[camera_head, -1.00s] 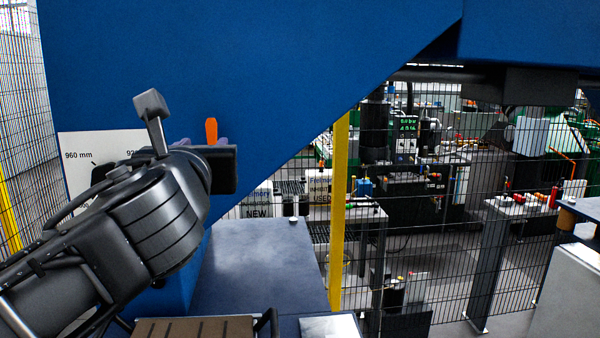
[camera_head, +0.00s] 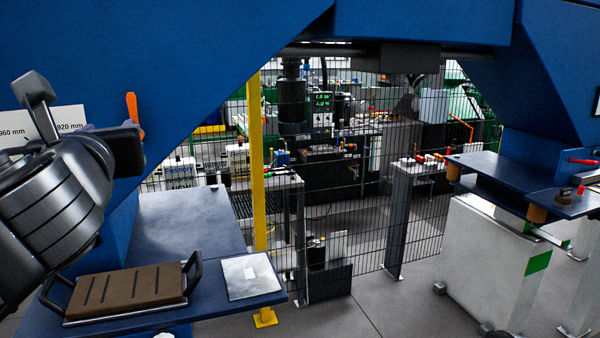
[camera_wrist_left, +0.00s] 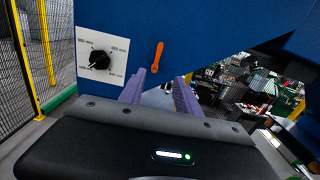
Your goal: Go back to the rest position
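My left arm comes in from the left in the head view, in front of the blue machine frame (camera_head: 190,50). The lever also shows just above the gripper in the head view (camera_head: 134,115). My right gripper is in neither current view.
A blue table (camera_head: 190,225) carries a brown slotted pad with black handles (camera_head: 130,287) and a silver plate (camera_head: 250,276). A yellow post (camera_head: 256,170) and wire fence (camera_head: 350,215) stand behind. A grey cabinet (camera_head: 490,260) is at right. Grey floor (camera_head: 385,305) between is clear.

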